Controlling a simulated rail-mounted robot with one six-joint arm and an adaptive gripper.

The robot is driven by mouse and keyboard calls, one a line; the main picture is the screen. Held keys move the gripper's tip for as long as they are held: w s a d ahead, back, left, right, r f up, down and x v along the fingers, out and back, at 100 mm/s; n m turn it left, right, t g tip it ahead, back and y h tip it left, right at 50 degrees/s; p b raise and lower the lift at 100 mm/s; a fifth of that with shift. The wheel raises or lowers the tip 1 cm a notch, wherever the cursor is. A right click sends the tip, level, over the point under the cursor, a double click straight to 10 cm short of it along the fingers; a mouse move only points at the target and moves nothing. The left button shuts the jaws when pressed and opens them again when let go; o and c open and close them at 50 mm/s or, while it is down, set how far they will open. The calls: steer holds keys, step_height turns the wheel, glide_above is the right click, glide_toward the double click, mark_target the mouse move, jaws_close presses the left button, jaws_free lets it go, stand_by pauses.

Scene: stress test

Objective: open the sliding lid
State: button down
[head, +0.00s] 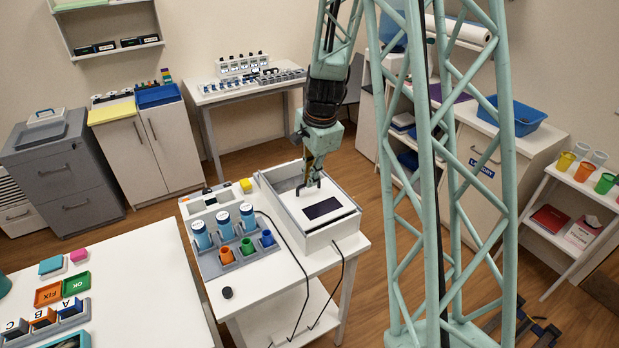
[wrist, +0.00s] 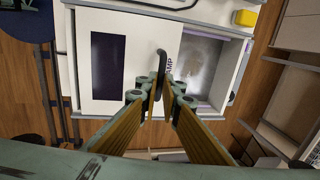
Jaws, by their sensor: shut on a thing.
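The sliding lid (head: 340,217) is a white panel with a dark rectangular window, set in a pale grey box (head: 331,236) on a white side table. In the wrist view the lid (wrist: 137,35) covers the left part of the box, and an open gap at right shows the grey box floor (wrist: 200,68). A dark bar handle (wrist: 161,55) stands at the lid's right edge. My gripper (head: 308,187) is shut on the handle; in the wrist view its fingertips (wrist: 159,92) close around the handle's near end. Lettering beside the handle is partly hidden.
Black cables (head: 343,280) hang over the table's front edge. A white table (head: 140,280) stands at left.

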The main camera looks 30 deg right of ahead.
mark_target(314, 196)
steer(key=c, duration=2.8)
jaws_free()
steer(key=shift+s+r, duration=0.4)
steer(key=shift+r, duration=1.55)
steer(key=shift+s+r, duration=0.4)
steer(key=shift+r, duration=1.55)
steer(key=shift+s+r, duration=0.4)
steer(key=shift+r, duration=1.55)
steer(key=shift+a+r, duration=0.1)
